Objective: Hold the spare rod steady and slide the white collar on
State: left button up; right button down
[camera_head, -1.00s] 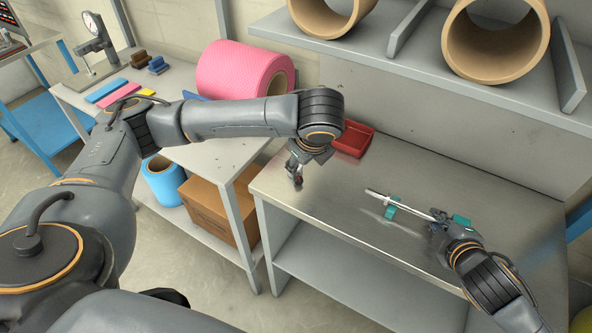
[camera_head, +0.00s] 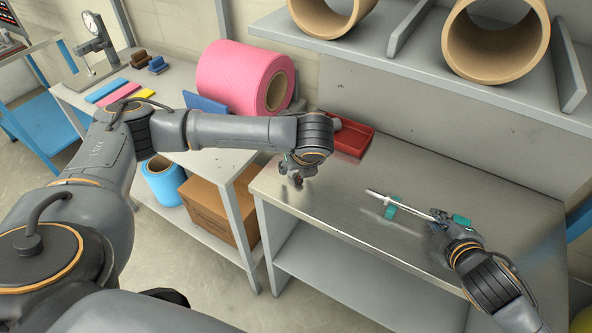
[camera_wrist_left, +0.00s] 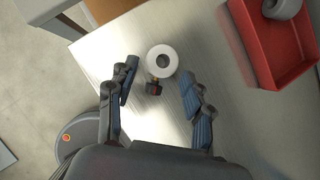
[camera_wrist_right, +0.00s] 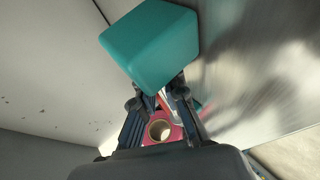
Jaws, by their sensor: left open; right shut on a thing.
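The spare rod (camera_head: 405,204) is a thin white bar lying roughly level above the bench, by teal blocks (camera_head: 391,208) and (camera_head: 461,220). My right gripper (camera_head: 438,221) is shut on its right end; a teal block (camera_wrist_right: 152,45) fills much of the right wrist view and partly hides the rod. The white collar (camera_wrist_left: 162,60) is a ring in the left wrist view, just ahead of and between the open fingers of my left gripper (camera_wrist_left: 157,78). In the head view my left gripper (camera_head: 296,178) is over the bench's left end, and I cannot make out the collar there.
A red tray (camera_head: 356,140) with a grey-white roll stands behind my left gripper. A small dark and red item (camera_wrist_left: 153,88) shows beside the collar. A pink roll (camera_head: 235,78) is on the left table.

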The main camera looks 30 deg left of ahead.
pick_arm(q)
jog(key=shift+x, duration=1.2)
grip_shut()
jog(key=shift+r, duration=2.55)
jog(key=shift+c, duration=2)
grip_release()
jog(key=c, duration=0.6)
